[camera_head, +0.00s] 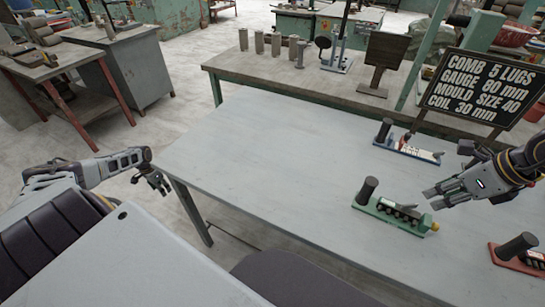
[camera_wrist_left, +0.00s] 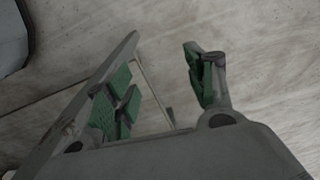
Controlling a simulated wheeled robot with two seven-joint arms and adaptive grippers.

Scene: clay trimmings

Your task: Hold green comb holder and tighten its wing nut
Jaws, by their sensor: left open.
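The green comb holder (camera_head: 385,215) lies on the grey table in the head view. It has an upright dark handle at its left end, a row of dark lugs along it, and a small yellowish part (camera_head: 435,227) at its right end. I cannot make out whether that part is the wing nut. My right gripper (camera_head: 429,198) hovers just above and right of the holder, fingers pointing left, apart from it. Its finger gap is unclear. My left gripper (camera_head: 155,184) is open and empty, off the table's left edge; its green-padded fingers (camera_wrist_left: 160,90) show spread in the left wrist view.
A blue holder (camera_head: 408,149) lies behind the green one, and a red holder (camera_head: 520,256) is at the right edge. A black sign (camera_head: 490,90) stands behind. The grey table (camera_head: 260,160) is clear on its left. A bench (camera_head: 300,80) with metal cylinders stands beyond.

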